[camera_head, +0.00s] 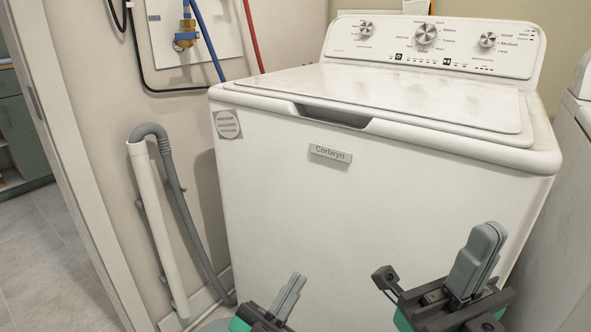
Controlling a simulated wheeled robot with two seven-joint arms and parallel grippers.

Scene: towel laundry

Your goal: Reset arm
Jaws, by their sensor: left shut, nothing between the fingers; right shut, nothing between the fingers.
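My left gripper (287,298) is at the bottom centre of the head view, in front of the white washer's front panel. Its fingers are together and hold nothing. My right gripper (476,258) is at the lower right, also in front of the washer. Its fingers are together, point upward and are empty. Both grippers appear apart from the washer. Most of both arms lies below the picture edge.
The white top-load washer (300,200) has its lid (400,95) closed. A grey drain hose (175,185) and white pipe (155,225) run down the wall at left. Another white appliance (570,200) stands at the right edge. A doorway with tiled floor (45,250) is at far left.

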